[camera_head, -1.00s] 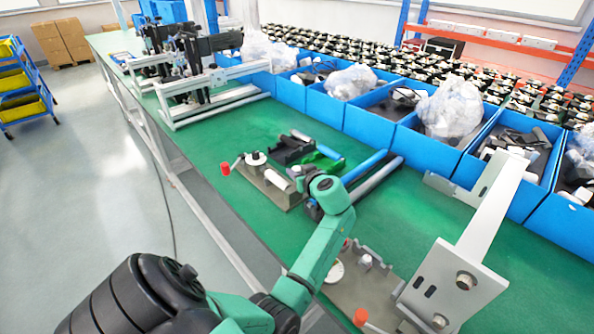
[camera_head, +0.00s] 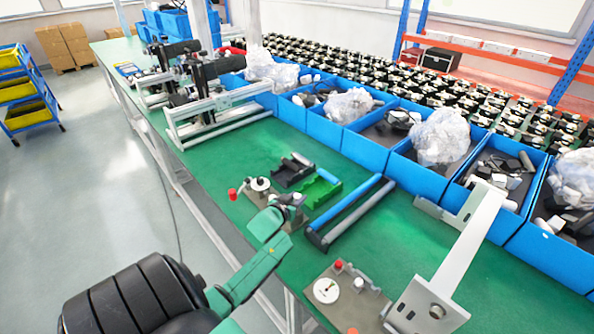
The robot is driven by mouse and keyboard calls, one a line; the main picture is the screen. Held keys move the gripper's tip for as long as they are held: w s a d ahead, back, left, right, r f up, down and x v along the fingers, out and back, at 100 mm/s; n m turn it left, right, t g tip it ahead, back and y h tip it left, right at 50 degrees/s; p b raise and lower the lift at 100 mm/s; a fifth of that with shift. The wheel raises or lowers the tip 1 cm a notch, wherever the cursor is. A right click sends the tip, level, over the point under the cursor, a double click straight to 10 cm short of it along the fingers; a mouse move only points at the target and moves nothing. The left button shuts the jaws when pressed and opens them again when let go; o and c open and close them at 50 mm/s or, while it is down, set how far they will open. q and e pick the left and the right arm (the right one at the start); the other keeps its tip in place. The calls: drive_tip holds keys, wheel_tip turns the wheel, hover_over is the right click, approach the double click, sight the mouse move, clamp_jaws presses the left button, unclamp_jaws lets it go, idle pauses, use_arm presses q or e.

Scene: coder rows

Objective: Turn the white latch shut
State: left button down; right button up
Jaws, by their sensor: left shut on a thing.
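A small grey fixture with a round white dial (camera_head: 260,184) and a red knob (camera_head: 232,194) sits on the green bench. My left gripper (camera_head: 291,203) reaches in from the lower left and is closed at the right end of this fixture. A small pale part, which looks like the white latch (camera_head: 299,198), shows at its fingertips. The gripper covers most of it, so its angle is hard to tell. My right gripper is not in view.
A second fixture (camera_head: 345,295) with a white dial and red knobs stands nearer, beside a tall white bracket (camera_head: 455,255). A black and a green holder (camera_head: 318,187) and a blue-grey rail frame (camera_head: 345,212) lie close by. Blue bins (camera_head: 420,178) line the bench's far side.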

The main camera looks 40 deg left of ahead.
use_arm(q)
drive_tip(key=shift+a+r+m+h, duration=0.15)
drive_tip(key=shift+r+m+h, duration=0.2)
drive_tip(key=shift+m+h, duration=0.25)
drive_tip(key=shift+f+m+h, duration=0.15)
drive_tip(key=shift+m+h, duration=0.25)
drive_tip(key=shift+h, duration=0.1)
drive_tip(key=shift+f+m+t+h, duration=0.2)
drive_tip(key=shift+m+t+h, duration=0.1)
drive_tip(key=shift+m+h, duration=0.2)
drive_tip(key=m+h+b, duration=0.1)
drive_tip(key=b, duration=0.1)
drive_tip(key=m+h+b, duration=0.1)
drive_tip(key=h+b, duration=0.1)
drive_tip(key=m+h+b, duration=0.1)
drive_tip(key=m+b, duration=0.1)
drive_tip(key=shift+f+h+b, duration=0.25)
drive_tip(key=shift+h+b, duration=0.15)
drive_tip(key=shift+r+m+g+h+b, duration=0.3)
drive_tip(key=shift+g+h+b, duration=0.1)
drive_tip(key=shift+g+b, duration=0.15)
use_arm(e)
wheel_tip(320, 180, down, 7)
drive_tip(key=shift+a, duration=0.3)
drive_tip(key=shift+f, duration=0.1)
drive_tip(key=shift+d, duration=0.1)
